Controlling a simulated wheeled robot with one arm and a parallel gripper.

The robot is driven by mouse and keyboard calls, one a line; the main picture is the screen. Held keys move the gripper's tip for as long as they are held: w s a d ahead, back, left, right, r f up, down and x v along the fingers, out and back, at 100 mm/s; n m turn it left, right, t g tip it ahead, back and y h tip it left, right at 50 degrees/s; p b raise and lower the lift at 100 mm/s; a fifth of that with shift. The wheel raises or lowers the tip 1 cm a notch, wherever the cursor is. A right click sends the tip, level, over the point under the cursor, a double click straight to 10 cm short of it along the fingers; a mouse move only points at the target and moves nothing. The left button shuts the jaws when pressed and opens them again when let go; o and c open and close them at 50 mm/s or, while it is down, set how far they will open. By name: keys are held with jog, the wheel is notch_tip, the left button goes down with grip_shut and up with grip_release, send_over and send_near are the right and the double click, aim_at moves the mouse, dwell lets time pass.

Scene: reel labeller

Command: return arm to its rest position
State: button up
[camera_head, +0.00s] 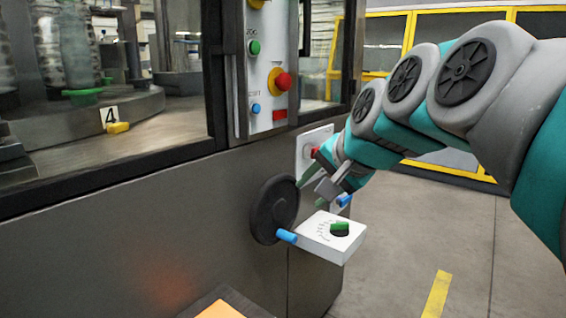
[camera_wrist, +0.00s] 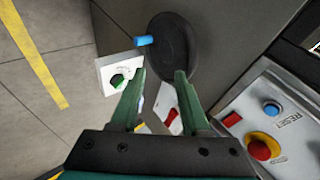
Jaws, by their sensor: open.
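My gripper (camera_head: 314,188) is at the end of my grey and teal arm, reaching in from the right toward the machine's front. In the wrist view its two green fingers (camera_wrist: 160,75) are apart with nothing held between them. A dark round handwheel (camera_head: 272,210) with a blue handle lies just beyond the fingers; it also shows in the wrist view (camera_wrist: 172,48). A white box with a green knob (camera_head: 335,232) sits below the gripper. A white panel with a red switch (camera_head: 309,150) is partly hidden behind the gripper.
A control panel (camera_head: 266,95) with green, red and blue buttons is on the machine's post. Behind the window are a bottle (camera_head: 74,45) and a "4" marker (camera_head: 110,117). An orange-topped block (camera_head: 220,310) is at the bottom edge. The grey floor (camera_head: 400,270) at right is clear.

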jog(key=s+d+f+n+g+h, duration=0.1)
jog(key=s+d+f+n+g, duration=0.1)
jog(key=s+f, duration=0.7)
jog(key=s+d+f+n+g+h, duration=0.1)
jog(key=s+d+f+n+g, duration=0.2)
jog(key=s+f, duration=0.7)
jog(key=s+d+f+n+g+h, duration=0.2)
jog(key=s+d+f+g, duration=0.2)
jog(key=s+f, duration=0.5)
jog(key=shift+s+d+f+g, duration=0.2)
jog(key=shift+s+f+g, duration=0.15)
jog(key=shift+s, duration=0.45)
